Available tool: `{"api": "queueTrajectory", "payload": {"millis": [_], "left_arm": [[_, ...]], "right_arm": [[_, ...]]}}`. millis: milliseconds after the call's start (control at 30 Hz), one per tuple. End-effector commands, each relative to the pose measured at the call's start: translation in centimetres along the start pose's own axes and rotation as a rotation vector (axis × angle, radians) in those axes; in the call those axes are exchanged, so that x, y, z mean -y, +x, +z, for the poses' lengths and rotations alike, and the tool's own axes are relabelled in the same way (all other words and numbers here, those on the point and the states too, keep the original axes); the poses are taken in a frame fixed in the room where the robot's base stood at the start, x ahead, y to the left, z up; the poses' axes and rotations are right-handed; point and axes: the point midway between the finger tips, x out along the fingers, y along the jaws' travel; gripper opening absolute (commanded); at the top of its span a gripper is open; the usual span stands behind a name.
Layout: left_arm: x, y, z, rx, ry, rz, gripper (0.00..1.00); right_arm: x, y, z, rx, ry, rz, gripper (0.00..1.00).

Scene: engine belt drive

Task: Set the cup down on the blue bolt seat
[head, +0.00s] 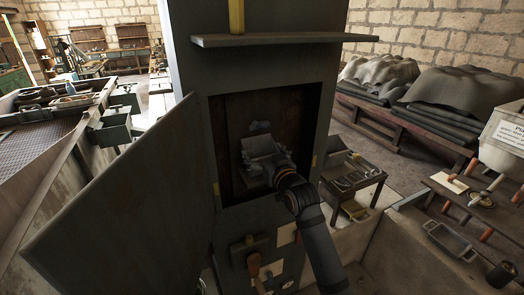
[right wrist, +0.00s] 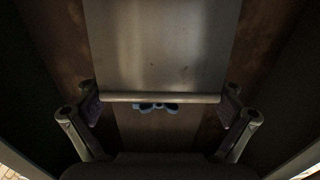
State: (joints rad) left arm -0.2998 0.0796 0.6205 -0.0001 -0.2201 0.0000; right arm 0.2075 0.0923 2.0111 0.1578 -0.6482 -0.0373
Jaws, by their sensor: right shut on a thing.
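The cup (head: 262,146) is a grey metal scoop inside the dark opening of the tall cabinet. My right gripper (head: 268,164) reaches into the opening and is shut on the cup. In the right wrist view the cup (right wrist: 162,48) is a smooth grey plate with a thick lower edge, between the two fingers of my right gripper (right wrist: 160,100). The blue bolt seat (head: 259,126) shows just above the cup in the head view. In the right wrist view the blue bolt seat (right wrist: 155,106) shows just past the cup's edge, partly covered; contact cannot be told. My left gripper is not in view.
The cabinet's large grey door (head: 125,195) stands open on the left. A shelf (head: 285,40) juts out above the opening. Side walls close in around my right gripper. A small table with tools (head: 352,178) stands to the right.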

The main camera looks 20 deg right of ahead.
Motion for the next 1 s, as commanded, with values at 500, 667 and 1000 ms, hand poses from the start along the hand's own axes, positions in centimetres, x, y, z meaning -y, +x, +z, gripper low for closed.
{"api": "queueTrajectory", "payload": {"millis": [500, 667, 1000], "left_arm": [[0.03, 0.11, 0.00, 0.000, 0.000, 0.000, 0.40], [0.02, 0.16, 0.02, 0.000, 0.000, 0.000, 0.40], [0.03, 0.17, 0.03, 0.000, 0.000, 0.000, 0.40]], "right_arm": [[0.00, 0.00, 0.35, -0.001, 0.000, 0.000, 0.57], [0.01, 0.00, 0.62, -0.001, 0.000, 0.000, 0.57], [0.01, 0.00, 0.72, -0.002, 0.000, 0.000, 0.99]]}}
